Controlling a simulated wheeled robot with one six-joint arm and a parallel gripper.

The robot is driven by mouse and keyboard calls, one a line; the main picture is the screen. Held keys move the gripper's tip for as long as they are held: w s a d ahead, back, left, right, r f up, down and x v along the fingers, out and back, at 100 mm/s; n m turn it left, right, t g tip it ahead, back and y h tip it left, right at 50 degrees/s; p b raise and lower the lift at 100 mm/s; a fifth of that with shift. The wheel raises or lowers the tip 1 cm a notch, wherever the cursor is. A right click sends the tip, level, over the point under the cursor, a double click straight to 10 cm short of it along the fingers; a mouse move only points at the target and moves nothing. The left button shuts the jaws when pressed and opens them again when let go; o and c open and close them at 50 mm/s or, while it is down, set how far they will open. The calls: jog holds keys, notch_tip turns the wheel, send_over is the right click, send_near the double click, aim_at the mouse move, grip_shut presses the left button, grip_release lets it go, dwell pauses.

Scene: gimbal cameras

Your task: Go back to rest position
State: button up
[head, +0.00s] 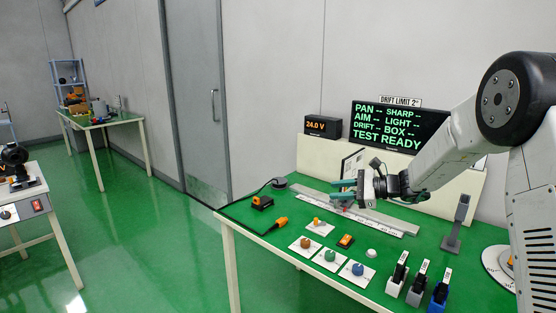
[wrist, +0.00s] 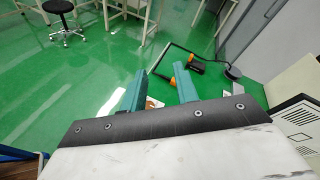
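My gripper (head: 340,190) is above the green-topped workbench (head: 255,222) in the head view, at the end of my arm, which reaches in from the right. Its two teal fingers are apart with nothing between them. In the wrist view the fingers of my gripper (wrist: 159,76) also stand apart, with green surface showing between them. A long grey rail (head: 388,221) lies on the bench below the gripper. I cannot tell how high the gripper is above it.
The bench holds knob plates (head: 357,270), an orange-ended cable (head: 280,222), upright switches (head: 420,277) and a grey stand (head: 458,222). A display reading TEST READY (head: 398,125) stands behind my arm. Green floor (head: 150,235) is open to the left. A stool (wrist: 60,10) shows in the wrist view.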

jog(key=s+a+r+n+g+h, duration=0.1)
jog(key=s+r+n+g+h, duration=0.3)
jog(key=s, duration=0.9)
jog(key=s+a+r+n+g+h, duration=0.1)
jog(key=s+r+n, duration=0.45)
jog(key=s, duration=0.75)
jog(key=s+d+f+n+h, duration=0.1)
jog(key=s+d+n+h, duration=0.3)
jog(key=s, duration=0.7)
jog(key=s+d+f+n+h, duration=0.2)
jog(key=s+d, duration=0.4)
jog(key=s, duration=0.5)
jog(key=n+h, duration=0.1)
jog(key=h, duration=0.1)
jog(key=shift+s+f+n+t+h, duration=0.2)
jog(key=shift+n+t+h, duration=0.1)
jog(key=shift+n+h, duration=0.1)
